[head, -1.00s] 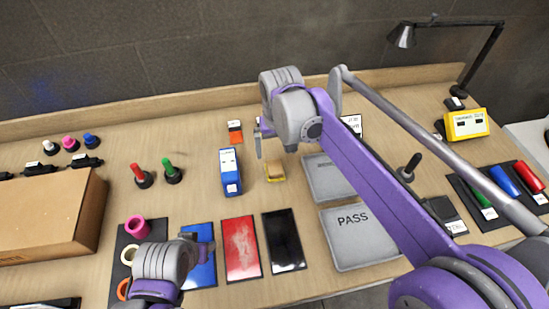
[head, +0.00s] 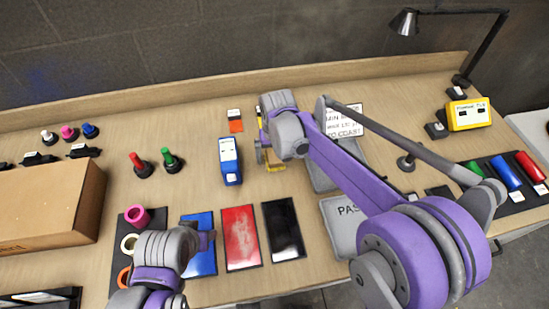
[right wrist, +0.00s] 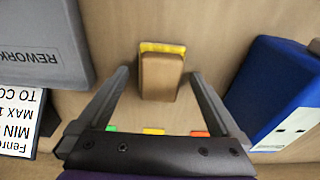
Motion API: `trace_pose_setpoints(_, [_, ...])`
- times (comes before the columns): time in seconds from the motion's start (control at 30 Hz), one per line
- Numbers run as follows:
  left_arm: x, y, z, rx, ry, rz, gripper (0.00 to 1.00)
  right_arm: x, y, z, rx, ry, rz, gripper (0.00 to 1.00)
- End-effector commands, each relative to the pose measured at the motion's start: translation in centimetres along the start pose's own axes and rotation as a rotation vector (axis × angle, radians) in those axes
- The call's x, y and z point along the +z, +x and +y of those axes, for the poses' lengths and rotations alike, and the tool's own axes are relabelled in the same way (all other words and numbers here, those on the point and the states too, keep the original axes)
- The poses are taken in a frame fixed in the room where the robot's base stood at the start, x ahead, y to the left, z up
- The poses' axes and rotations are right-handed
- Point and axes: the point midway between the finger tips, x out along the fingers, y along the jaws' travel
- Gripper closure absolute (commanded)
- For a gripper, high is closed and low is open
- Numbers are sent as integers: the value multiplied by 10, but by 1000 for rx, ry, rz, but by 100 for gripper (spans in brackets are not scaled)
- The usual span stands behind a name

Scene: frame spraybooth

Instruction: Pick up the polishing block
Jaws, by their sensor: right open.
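The polishing block (right wrist: 160,77), a tan brown block with a yellow layer along its far edge, lies on the bench. In the head view, only a yellow part of the block (head: 275,167) shows beside my right gripper (head: 262,153), which hides the rest. In the right wrist view, the open fingers stand apart to the left and right of the block, with gaps on both sides. The block lies between and partly beyond the fingertips. My left gripper (head: 207,240) is over the blue sheet at the front; its jaw opening is unclear.
A blue box (head: 230,163) stands left of the block and also shows in the right wrist view (right wrist: 275,95). A grey REWORK tray (right wrist: 40,45) lies on the other side. Red (head: 241,238) and black (head: 283,230) sheets lie in front. Bare bench surrounds the block.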

Motion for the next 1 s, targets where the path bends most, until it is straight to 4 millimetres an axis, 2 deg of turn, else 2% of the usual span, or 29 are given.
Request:
trace_pose_setpoints(0.23, [0,0,0,0,0,0,50,0,2,0,0,0,0,0])
trace_pose_setpoints(0.7, [0,0,0,0,0,0,50,0,2,0,0,0,0,85])
trace_pose_setpoints(0.73, [0,0,0,0,0,0,50,0,2,0,0,0,0,88])
trace_pose_setpoints(1.0, [0,0,0,0,0,0,50,-1,-3,0,0,0,0,88])
